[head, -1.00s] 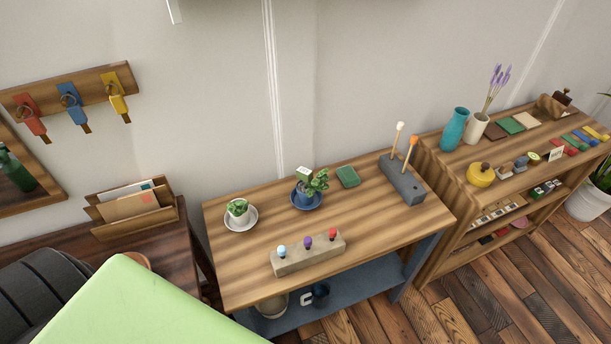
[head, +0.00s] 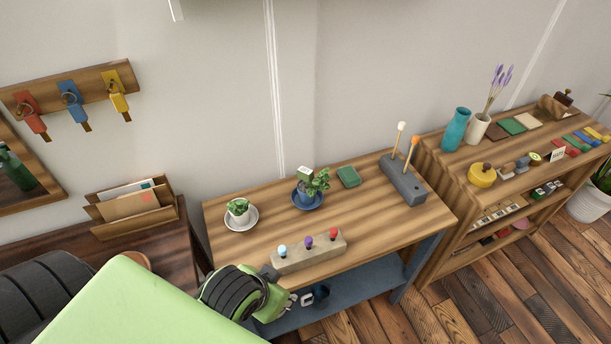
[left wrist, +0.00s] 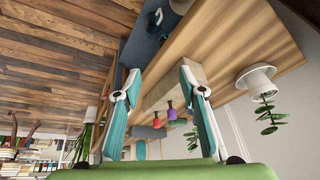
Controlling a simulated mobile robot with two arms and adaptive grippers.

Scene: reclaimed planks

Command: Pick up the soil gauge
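The thing most like a soil gauge is a small pale square head (head: 305,172) on a stem in the leafy plant's blue pot (head: 307,200), on the wooden table (head: 375,222). Leaves and pot hide its lower part. My left gripper (head: 284,287) is at the table's front edge, left of and nearer than the pot, below the block with coloured knobs. In the left wrist view my left gripper (left wrist: 158,70) is open, its two teal fingers apart with nothing held between them. I cannot pick out the gauge there. My right gripper is not in view.
A stone block with three knobs (head: 300,259) lies near the front edge. A blue lower shelf (head: 365,292) runs below.

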